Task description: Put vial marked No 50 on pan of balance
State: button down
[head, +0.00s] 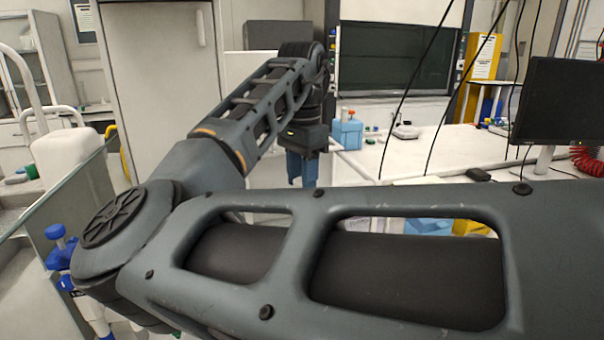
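My gripper (303,182) hangs from the end of my arm near the middle of the view, with blue fingers pointing down. It is beside the left end of a white bench. The fingers are small and partly behind my arm, so I cannot tell their gap or whether anything is between them. No vial marked No 50 can be made out. A small low white device (405,131) sits on the bench; I cannot tell whether it is the balance. My own arm hides much of the lower view.
The white bench (455,148) has a blue box (347,133) at its left back and a black monitor (562,103) at right. Dark cables hang in front of it. A glass-edged surface (62,190) and blue-capped items (60,240) are at left. A large dark screen (395,58) stands behind.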

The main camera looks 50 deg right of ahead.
notch_tip(320, 180, down, 7)
jog(key=b, duration=0.5)
jog(key=shift+r, duration=0.2)
jog(key=shift+f+b, duration=0.3)
jog(key=shift+f, duration=0.6)
jog(key=shift+f, duration=0.15)
jog(key=c, duration=0.6)
grip_release()
